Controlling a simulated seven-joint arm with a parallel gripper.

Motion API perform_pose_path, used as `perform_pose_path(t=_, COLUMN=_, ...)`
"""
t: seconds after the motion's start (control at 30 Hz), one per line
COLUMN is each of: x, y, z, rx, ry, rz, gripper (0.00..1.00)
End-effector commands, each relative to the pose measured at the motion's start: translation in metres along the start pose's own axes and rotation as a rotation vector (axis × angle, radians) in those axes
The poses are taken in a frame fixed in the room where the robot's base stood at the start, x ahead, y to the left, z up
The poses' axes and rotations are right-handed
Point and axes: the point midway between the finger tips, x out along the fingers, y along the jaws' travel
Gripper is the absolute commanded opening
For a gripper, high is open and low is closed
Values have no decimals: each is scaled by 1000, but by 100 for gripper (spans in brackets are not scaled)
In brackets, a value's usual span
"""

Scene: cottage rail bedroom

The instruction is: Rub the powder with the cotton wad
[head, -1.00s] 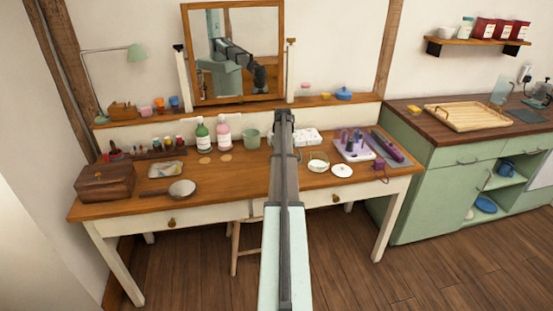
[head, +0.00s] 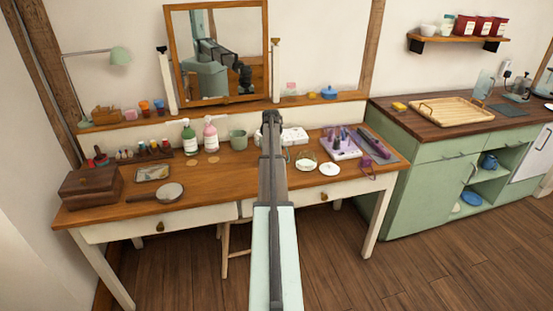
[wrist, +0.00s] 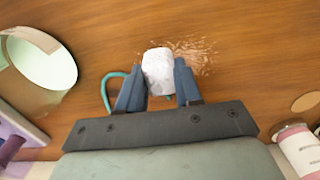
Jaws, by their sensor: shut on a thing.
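My gripper (wrist: 159,88) is shut on a white cotton wad (wrist: 158,68) in the wrist view, with a dark blue finger on either side of it. The wad is over or against the wooden table (wrist: 100,25); I cannot tell whether it touches. Pale tan powder (wrist: 198,50) is scattered on the table just right of and beyond the wad, partly hidden by it. In the head view my own arm hides the gripper, the wad and the powder.
A teal loop (wrist: 108,90) lies left of the fingers. A round glass dish (head: 307,163) and a white lid (head: 330,168) stand right of my arm, near a purple-and-white tray (head: 345,147). Green (head: 190,138) and pink (head: 211,135) bottles and a green cup (head: 238,140) stand to the left.

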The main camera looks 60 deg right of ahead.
Motion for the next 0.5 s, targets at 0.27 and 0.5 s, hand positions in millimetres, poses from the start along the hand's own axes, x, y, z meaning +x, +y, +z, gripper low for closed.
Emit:
perform_pose_path(t=0.27, x=1, y=-26, z=0, rx=-1, ry=0, rz=0, gripper=10)
perform_pose_path(t=0.5, x=0, y=-48, z=0, rx=0, ry=0, rz=0, gripper=10)
